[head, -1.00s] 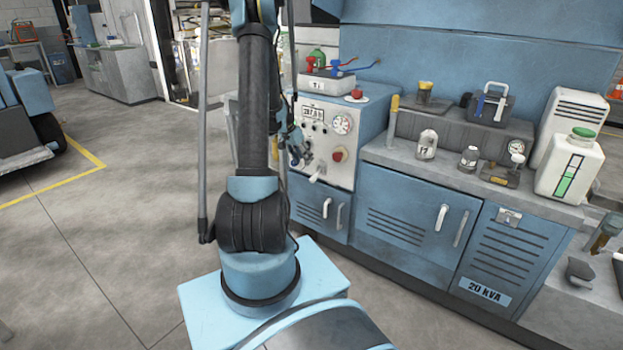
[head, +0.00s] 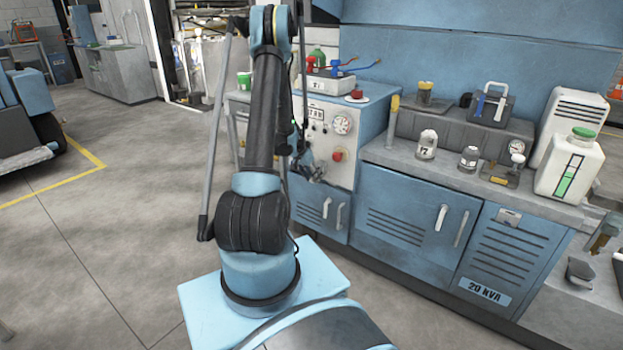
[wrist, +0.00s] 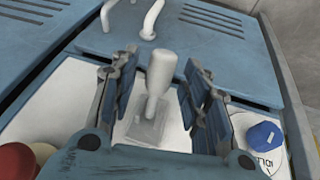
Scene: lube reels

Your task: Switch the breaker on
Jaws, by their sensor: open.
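The breaker is a white lever (wrist: 160,77) on a square base, set on the white front panel (wrist: 72,98). In the wrist view its handle points toward the blue cabinet doors below the panel. My gripper (wrist: 156,88) is open, with one dark finger on each side of the lever. Gaps show between the handle and both fingers, and no contact is visible. In the head view my gripper (head: 306,168) is at the lower part of the panel (head: 343,146) and hides the lever.
A red button (wrist: 16,164) and a blue knob (wrist: 263,136) flank the lever on the panel. The cabinet door handles (wrist: 150,20) stick out beyond it. A gauge (head: 342,123) sits higher on the panel. The workbench (head: 460,178) stands to the right; open floor lies left.

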